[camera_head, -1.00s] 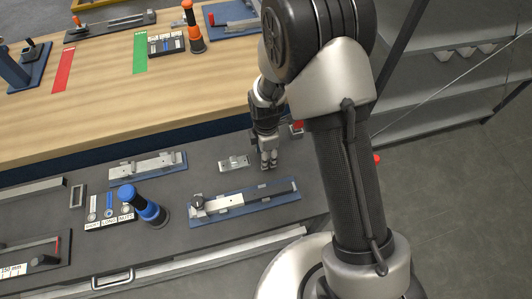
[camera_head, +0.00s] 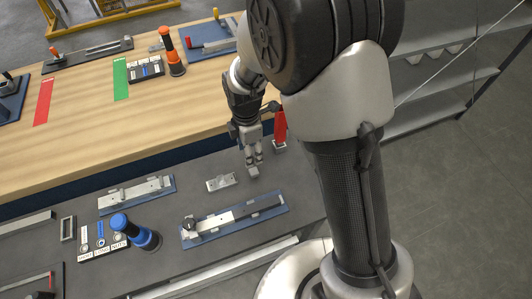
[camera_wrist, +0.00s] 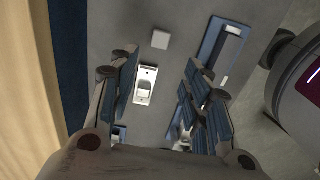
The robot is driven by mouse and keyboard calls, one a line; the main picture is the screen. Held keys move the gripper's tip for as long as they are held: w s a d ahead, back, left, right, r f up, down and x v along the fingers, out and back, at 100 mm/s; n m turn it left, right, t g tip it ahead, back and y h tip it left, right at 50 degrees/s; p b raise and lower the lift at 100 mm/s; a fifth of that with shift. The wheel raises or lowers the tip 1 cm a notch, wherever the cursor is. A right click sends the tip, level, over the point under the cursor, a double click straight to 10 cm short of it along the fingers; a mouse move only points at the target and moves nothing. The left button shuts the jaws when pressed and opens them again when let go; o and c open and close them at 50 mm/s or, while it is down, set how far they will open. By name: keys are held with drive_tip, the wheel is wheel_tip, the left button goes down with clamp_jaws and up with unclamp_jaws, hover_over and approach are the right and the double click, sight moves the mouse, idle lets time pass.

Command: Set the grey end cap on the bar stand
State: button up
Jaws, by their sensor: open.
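A small grey block (camera_head: 253,172), which looks like the end cap, lies on the dark bench top just below my fingertips in the head view. In the wrist view the grey block (camera_wrist: 160,39) lies beyond the fingers, apart from them. My gripper (camera_head: 252,161) is open and empty, pointing down. In the wrist view my gripper (camera_wrist: 165,85) has its fingers wide apart with a metal plate in the gap. A blue base carrying a long dark and silver bar (camera_head: 234,220), seemingly the bar stand, lies nearer the bench front. Its end (camera_wrist: 225,50) shows at the wrist view's right.
A metal plate (camera_head: 221,182) lies left of the grey block. Another blue base (camera_head: 137,195), a blue-topped post (camera_head: 135,232) and a label panel (camera_head: 103,245) stand further left. A red-handled tool (camera_head: 280,125) stands right of my gripper. The wooden bench (camera_head: 90,125) is behind.

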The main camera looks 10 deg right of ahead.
drive_tip(key=s+d+r+m+t, duration=0.1)
drive_tip(key=s+d+r+m, duration=0.35)
drive_tip(key=r, duration=0.25)
drive_tip(key=s+d+r+m+t, duration=0.1)
drive_tip(key=s+d+r+m, duration=0.2)
drive_tip(key=r+m, duration=0.3)
drive_tip(key=s+d+r+m+t, duration=0.1)
drive_tip(key=s+d+r+m, duration=0.25)
drive_tip(key=r, duration=0.45)
drive_tip(key=s+d+r+m+t, duration=0.1)
drive_tip(key=s+d+r+m, duration=0.1)
drive_tip(key=s+m, duration=0.5)
drive_tip(key=shift+s+d+r+t, duration=0.35)
drive_tip(key=shift+s+d, duration=0.3)
drive_tip(key=shift+s, duration=0.5)
